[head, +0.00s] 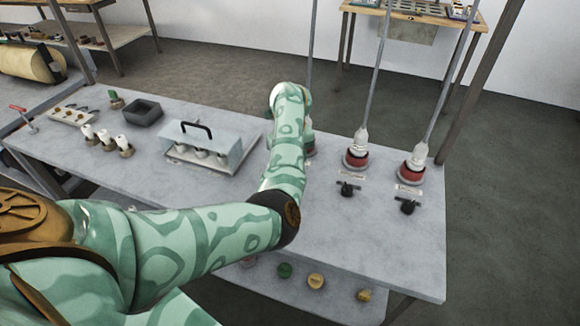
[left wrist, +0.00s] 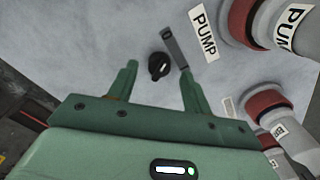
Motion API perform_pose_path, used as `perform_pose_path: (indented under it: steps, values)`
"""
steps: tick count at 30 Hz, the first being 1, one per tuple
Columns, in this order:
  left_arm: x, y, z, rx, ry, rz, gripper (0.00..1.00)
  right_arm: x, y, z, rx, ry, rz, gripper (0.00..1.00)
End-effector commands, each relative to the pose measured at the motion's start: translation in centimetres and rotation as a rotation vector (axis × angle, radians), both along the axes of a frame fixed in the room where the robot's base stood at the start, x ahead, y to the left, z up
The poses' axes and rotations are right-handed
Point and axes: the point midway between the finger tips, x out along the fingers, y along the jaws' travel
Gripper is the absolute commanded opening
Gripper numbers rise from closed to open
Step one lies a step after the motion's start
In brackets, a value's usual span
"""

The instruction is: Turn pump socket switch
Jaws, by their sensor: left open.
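The pump socket switch (left wrist: 158,66) is a small black rotary knob with a pale mark, on the grey table top in the left wrist view. A white PUMP label (left wrist: 204,33) lies to its right, near a red socket (left wrist: 242,22) with a white plug (left wrist: 285,25) also labelled, its lettering cut off. A narrow grey strip (left wrist: 175,47) lies between knob and label. My left gripper (left wrist: 157,72) is open, its two green fingers on either side of the knob in the picture; contact cannot be told. In the head view my left arm hides the knob and gripper.
Two other red sockets with plugs, one in the middle (head: 356,157) and one at right (head: 411,170), have black knobs (head: 346,189) (head: 408,206) before them. A clear cover with black handle (head: 208,148) and a dark box (head: 143,113) stand left. The front right table is clear.

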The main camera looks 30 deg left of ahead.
Motion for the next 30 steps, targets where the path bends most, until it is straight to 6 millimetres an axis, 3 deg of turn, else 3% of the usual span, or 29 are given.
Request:
perform_pose_path:
  steps: [1,9,15,21,30]
  values:
    - [0.1,0.0,1.9,0.0,-0.007,0.001,0.5,0.3,0.0,0.9,0.0,-0.006,0.0,0.36]
    - [0.1,0.0,9.4,-0.002,-0.007,0.001,0.5,1.1,0.0,4.1,-0.001,-0.026,0.0,0.36]
    - [0.1,0.0,13.0,-0.002,-0.003,0.001,0.5,1.4,0.0,5.4,-0.001,-0.033,0.0,0.36]
    - [0.1,0.0,14.2,-0.002,-0.001,0.0,0.5,1.5,0.0,5.7,-0.001,-0.035,0.001,0.36]
    - [0.1,0.0,14.2,-0.001,0.0,0.0,0.5,1.5,-0.1,5.7,-0.001,-0.035,0.001,0.36]
